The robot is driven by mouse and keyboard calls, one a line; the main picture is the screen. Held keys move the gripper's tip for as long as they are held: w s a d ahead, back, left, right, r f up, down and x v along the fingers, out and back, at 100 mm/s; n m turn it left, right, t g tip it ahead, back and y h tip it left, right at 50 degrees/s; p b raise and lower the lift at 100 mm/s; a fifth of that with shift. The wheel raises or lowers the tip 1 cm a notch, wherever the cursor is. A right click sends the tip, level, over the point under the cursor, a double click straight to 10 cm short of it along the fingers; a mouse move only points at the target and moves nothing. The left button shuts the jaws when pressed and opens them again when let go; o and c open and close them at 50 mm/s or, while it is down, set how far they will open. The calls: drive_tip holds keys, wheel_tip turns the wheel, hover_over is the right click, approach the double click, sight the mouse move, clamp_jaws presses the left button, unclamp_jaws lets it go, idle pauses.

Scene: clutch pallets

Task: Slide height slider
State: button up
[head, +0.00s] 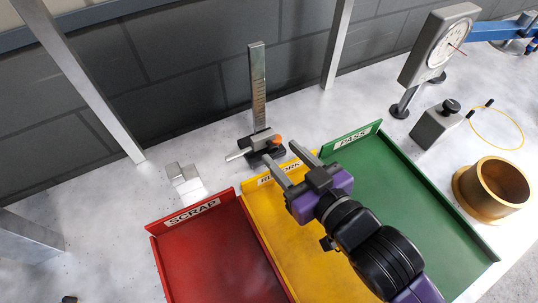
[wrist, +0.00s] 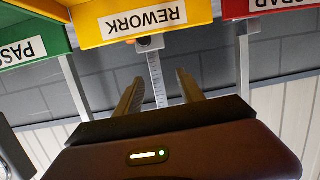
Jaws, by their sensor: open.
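The height gauge has an upright grey ruled column (head: 258,88) behind the yellow tray. Its slider (head: 262,139) sits low on the column, near the base, with an orange knob (head: 277,140) on the right and a pale rod pointing left. My gripper (head: 279,151) is open and empty over the back edge of the yellow tray. Its fingers point toward the slider, and the near finger overlaps the gauge's foot in the picture. In the wrist view the column (wrist: 157,80) shows between my open fingers (wrist: 158,76); the slider is mostly hidden behind the REWORK panel there.
Red SCRAP (head: 195,213), yellow REWORK (head: 262,215) and green PASS (head: 345,139) trays stand side by side in front. A small metal block (head: 184,180) lies left of the gauge. A dial gauge (head: 440,45) and a brass ring (head: 492,187) stand at right. Grey posts rise behind.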

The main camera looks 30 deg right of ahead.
sight(274, 150)
drive_tip(key=f, duration=0.1)
drive_tip(key=d+f+g, duration=0.1)
drive_tip(key=s+f+m+h, duration=0.1)
drive_tip(key=shift+d+f+g, duration=0.2)
drive_tip(key=shift+f+g, duration=0.1)
drive_tip(key=shift+g, duration=0.1)
drive_tip(key=shift+x, duration=3.85)
clamp_jaws()
